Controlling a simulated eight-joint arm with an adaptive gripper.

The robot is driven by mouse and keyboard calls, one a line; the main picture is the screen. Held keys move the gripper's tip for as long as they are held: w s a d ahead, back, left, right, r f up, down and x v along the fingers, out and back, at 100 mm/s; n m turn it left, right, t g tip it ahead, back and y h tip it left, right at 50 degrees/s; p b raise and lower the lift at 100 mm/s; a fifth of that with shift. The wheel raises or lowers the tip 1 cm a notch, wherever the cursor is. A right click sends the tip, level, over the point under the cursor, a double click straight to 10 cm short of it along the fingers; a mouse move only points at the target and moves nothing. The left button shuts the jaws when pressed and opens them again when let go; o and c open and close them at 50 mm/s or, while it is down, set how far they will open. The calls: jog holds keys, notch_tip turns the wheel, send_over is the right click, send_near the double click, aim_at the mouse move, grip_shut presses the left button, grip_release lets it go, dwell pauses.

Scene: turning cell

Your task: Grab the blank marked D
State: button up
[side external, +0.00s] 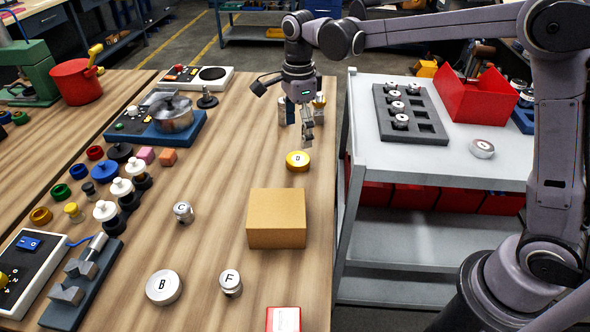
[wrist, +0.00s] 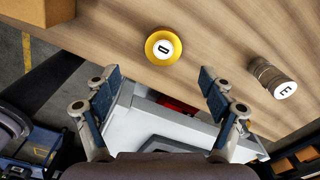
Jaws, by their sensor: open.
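The blank marked D (side external: 297,161) is a low yellow disc with a white lettered top. It sits upright on the wooden bench near its right edge. It also shows in the wrist view (wrist: 154,53), at the upper middle. My gripper (side external: 308,138) is above the bench, just behind and slightly right of the disc, pointing down. In the wrist view my gripper (wrist: 160,75) has its two fingers spread wide with nothing between them. The disc lies beyond the fingertips, apart from them.
A metal cylinder marked E (wrist: 272,77) stands to the right in the wrist view. A cardboard box (side external: 277,219) is in front of the disc. Blanks G (side external: 183,212), F (side external: 230,284) and B (side external: 163,287) stand on the bench. A grey cart (side external: 460,165) is at the right.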

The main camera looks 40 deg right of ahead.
aim_at(297, 158)
jog(key=shift+w+d+f, duration=0.1)
jog(key=shift+w+f, duration=0.05)
jog(key=shift+f, duration=1.9)
jog(key=shift+w+f, duration=0.1)
jog(key=shift+f, duration=1.9)
grip_shut()
jog(key=shift+r, duration=0.1)
